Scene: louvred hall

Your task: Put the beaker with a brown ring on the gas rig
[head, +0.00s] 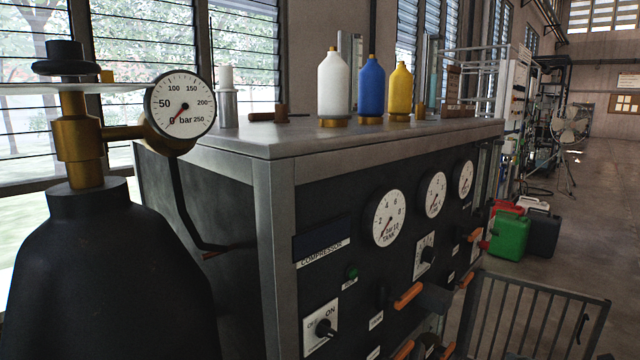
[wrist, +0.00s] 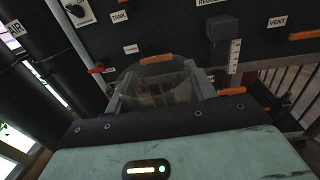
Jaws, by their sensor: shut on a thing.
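The gas rig (head: 262,142) is a dark cabinet with a grey top and frame, round gauges and a COMPRESSOR label. It fills the middle of the head view, and its dark panel (wrist: 170,30) shows behind my gripper in the wrist view. My gripper (wrist: 158,82) is shut on a clear beaker (wrist: 160,92), which sits between its two fingers in front of the panel. A brownish tint shows in the glass, but I cannot make out a ring clearly. My gripper and the beaker do not show in the head view.
On the rig's top stand a white bottle (head: 332,85), a blue bottle (head: 371,85), a yellow bottle (head: 400,90) and a grey cylinder (head: 227,108). The front of the top is clear. A black gas cylinder (head: 110,270) stands left; a metal gate (head: 540,310) is right.

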